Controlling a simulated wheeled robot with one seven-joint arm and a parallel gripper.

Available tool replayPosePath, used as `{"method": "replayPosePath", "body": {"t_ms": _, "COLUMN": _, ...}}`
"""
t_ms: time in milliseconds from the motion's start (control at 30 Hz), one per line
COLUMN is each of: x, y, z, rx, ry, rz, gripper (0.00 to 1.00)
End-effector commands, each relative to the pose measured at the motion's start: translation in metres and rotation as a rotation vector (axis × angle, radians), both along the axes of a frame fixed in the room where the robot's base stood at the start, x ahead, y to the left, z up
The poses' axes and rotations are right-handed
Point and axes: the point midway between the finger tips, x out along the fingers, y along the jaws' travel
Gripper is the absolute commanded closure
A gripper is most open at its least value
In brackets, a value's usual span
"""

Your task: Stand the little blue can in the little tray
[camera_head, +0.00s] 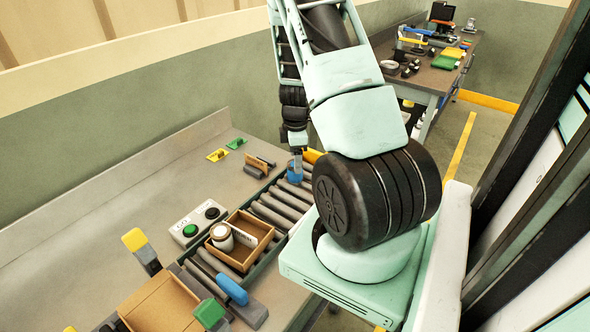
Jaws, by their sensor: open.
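The little blue can (293,176) stands at the far end of the roller conveyor, beside a yellow part. My gripper (297,160) points down right at the top of the can and is open. One finger shows against the can; I cannot tell whether the fingers touch it. The little tray (262,224), a tan open box, sits on the rollers nearer to me. A cream can (221,236) with a dark rim stands in its left part. A white label or card (244,237) shows in the tray, and bare floor shows beside it.
Rollers (275,213) run between can and tray. A cardboard box (160,305), a blue-handled tool (232,290) and a green-topped part (209,312) lie in front.

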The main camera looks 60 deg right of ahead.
Motion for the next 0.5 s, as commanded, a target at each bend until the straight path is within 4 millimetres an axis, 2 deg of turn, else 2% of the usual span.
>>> {"method": "replayPosePath", "body": {"t_ms": 300, "x": 0.003, "y": -0.001, "z": -0.031, "rx": 0.002, "ry": 0.000, "rz": 0.000, "gripper": 0.31}}
{"method": "replayPosePath", "body": {"t_ms": 500, "x": 0.003, "y": -0.001, "z": -0.035, "rx": 0.001, "ry": -0.001, "rz": 0.000, "gripper": 0.31}}
